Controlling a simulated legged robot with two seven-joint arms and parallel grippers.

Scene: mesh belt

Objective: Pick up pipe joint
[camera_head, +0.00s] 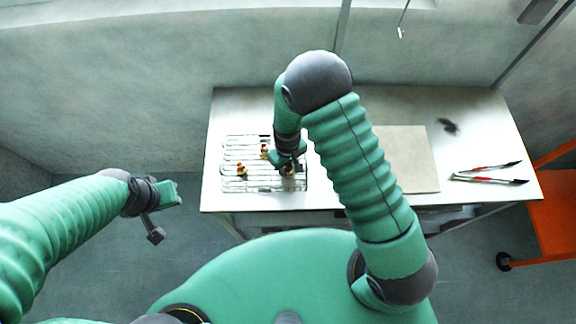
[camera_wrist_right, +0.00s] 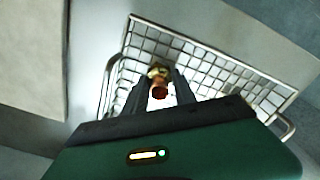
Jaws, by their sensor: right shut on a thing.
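A brass and copper-coloured pipe joint (camera_wrist_right: 158,80) sits between the two dark fingers of my right gripper (camera_wrist_right: 160,92) in the right wrist view. The gripper is shut on it, over the wire mesh belt (camera_wrist_right: 200,62). In the head view my right gripper (camera_head: 288,166) is at the right part of the mesh belt (camera_head: 262,187), with the held joint partly hidden under it. Two other pipe joints lie on the mesh, one at the left (camera_head: 241,170) and one farther back (camera_head: 265,151). My left gripper (camera_head: 168,212) hangs left of the table, away from it; its finger opening is unclear.
The mesh lies on a white table (camera_head: 400,105). A beige board (camera_head: 405,160) lies right of it, partly behind my right arm. Red-handled tools (camera_head: 490,173) and a small dark object (camera_head: 447,126) lie farther right. An orange stand (camera_head: 552,210) is beside the table.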

